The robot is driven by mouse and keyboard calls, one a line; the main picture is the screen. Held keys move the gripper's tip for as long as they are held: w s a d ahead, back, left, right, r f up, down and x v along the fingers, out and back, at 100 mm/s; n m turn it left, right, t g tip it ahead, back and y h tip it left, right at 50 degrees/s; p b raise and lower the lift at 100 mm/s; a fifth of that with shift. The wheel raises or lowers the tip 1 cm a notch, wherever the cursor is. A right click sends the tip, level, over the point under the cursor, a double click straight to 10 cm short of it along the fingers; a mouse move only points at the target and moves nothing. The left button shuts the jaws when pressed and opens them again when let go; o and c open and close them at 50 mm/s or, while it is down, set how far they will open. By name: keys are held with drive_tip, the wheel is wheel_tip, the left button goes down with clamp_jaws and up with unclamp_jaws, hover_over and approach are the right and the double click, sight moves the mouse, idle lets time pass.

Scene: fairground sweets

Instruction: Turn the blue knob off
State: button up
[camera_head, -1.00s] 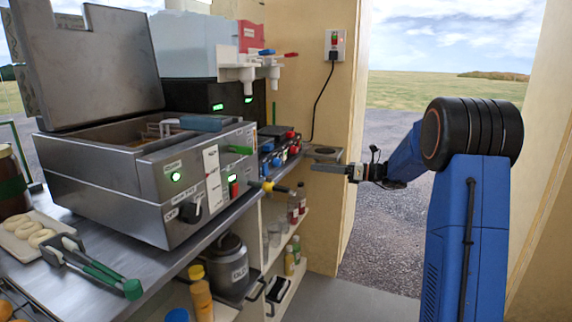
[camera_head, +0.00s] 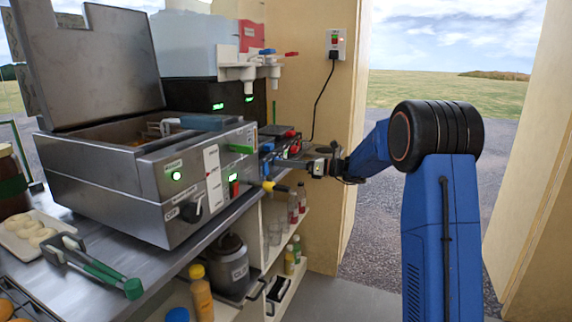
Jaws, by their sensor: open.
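A small dark appliance with red and blue controls stands on the counter behind the steel fryer. Blue parts of it show at its near front, with a blue knob (camera_head: 267,167) just past the fryer's corner. Red parts (camera_head: 291,147) show further along. My gripper (camera_head: 284,163) reaches in from the right, its fingers pointing left at the front of this appliance, close to the blue knob. It is open and holds nothing I can see. I cannot tell whether a finger touches the knob, and the knob's setting is too small to read.
Slush taps (camera_head: 262,68) hang above. Shelves with bottles (camera_head: 293,208) lie below the counter. The doorway at right is open.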

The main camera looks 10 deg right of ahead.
drive_tip(key=c, duration=1.1)
drive_tip(key=shift+o, duration=0.2)
drive_tip(key=n+h, duration=0.1)
drive_tip(key=n, duration=0.6)
drive_tip(key=n+t+h, duration=0.1)
drive_tip(key=n, duration=1.3)
drive_tip(key=shift+s+a+n+t+h, duration=0.2)
drive_tip(key=shift+s+n+t+h, duration=0.1)
drive_tip(key=shift+n+t+h, duration=0.1)
drive_tip(key=o, duration=1.1)
drive_tip(key=shift+r, duration=0.1)
drive_tip(key=shift+c, duration=0.2)
